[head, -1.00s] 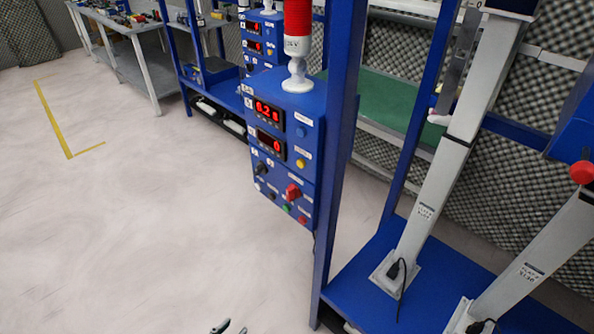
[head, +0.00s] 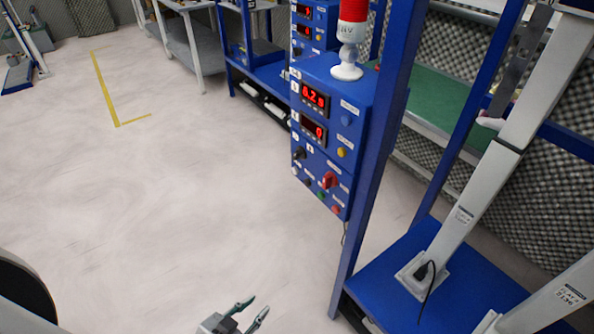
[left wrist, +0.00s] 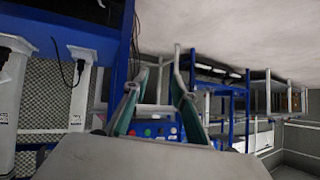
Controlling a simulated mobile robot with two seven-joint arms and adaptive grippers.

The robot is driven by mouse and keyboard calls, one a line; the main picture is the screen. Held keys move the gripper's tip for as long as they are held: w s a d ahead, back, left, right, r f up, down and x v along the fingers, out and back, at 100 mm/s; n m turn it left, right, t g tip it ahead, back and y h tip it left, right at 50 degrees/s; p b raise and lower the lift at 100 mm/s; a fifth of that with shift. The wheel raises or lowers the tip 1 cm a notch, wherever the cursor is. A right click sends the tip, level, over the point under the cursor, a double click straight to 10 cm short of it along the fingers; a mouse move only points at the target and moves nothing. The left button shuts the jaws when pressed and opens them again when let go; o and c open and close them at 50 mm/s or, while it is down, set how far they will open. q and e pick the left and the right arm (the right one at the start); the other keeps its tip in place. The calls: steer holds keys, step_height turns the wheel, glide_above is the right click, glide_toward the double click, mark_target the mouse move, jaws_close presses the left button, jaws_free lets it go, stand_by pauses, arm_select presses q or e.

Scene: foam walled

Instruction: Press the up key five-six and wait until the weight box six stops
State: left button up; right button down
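A blue control box (head: 337,92) hangs on a blue post, with two red number displays (head: 314,97), a blue button (head: 346,120), a yellow button (head: 341,153), a red switch (head: 329,180) and several small buttons below. Its labels are too small to read, so I cannot tell which key is up five-six. I cannot pick out weight box six. My left gripper (head: 257,308) is open and empty, low in the head view, apart from the box. In the left wrist view its fingers (left wrist: 156,85) are spread, with the box's buttons (left wrist: 150,131) beyond them. My right gripper is not in view.
A red beacon (head: 353,12) stands on the box. A blue frame (head: 385,120) and a blue base plate (head: 400,280) with a light grey column (head: 465,205) stand to the right. Another control box (head: 308,28) is behind. The floor (head: 180,190) at left is clear.

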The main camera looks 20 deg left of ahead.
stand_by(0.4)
arm_select(q)
jaws_close()
stand_by(1.1)
